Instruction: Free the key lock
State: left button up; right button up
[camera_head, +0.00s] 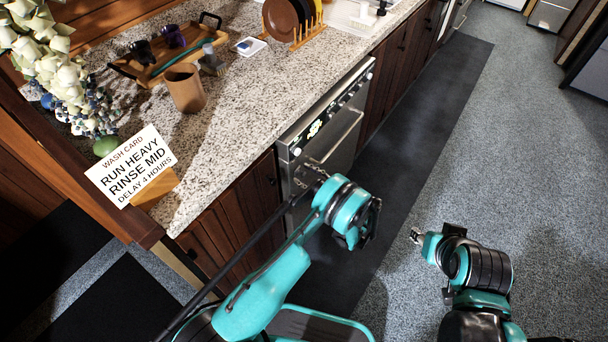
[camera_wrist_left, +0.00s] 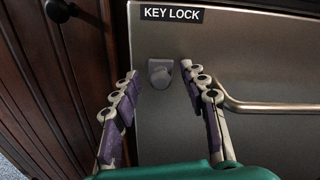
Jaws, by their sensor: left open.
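The key lock (camera_wrist_left: 160,73) is a small grey knob on the dishwasher's metal front, under a black label reading KEY LOCK (camera_wrist_left: 172,15). My left gripper (camera_wrist_left: 160,80) is open, its two purple-and-grey fingers on either side of the knob. I cannot tell whether the fingers touch the front. In the head view my left gripper (camera_head: 310,172) is at the left part of the dishwasher (camera_head: 328,130), and the knob is hidden there. My right gripper (camera_head: 416,237) is over the floor to the right, away from the dishwasher; its fingers are too small to judge.
A metal bar handle (camera_wrist_left: 265,105) is right of the knob. Dark wooden cabinets (camera_head: 232,208) stand to the left. A wash card (camera_head: 132,168) reading RUN HEAVY, RINSE MID, DELAY 4 HOURS stands on the granite counter (camera_head: 240,110). The floor at right is clear.

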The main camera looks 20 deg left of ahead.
aim_at(296, 163)
pick_arm(q)
jog(key=shift+w+a, duration=0.15)
jog(key=shift+a, duration=0.3)
grip_shut()
jog(key=shift+r+p, duration=0.6)
jog(key=shift+r, duration=1.4)
grip_release()
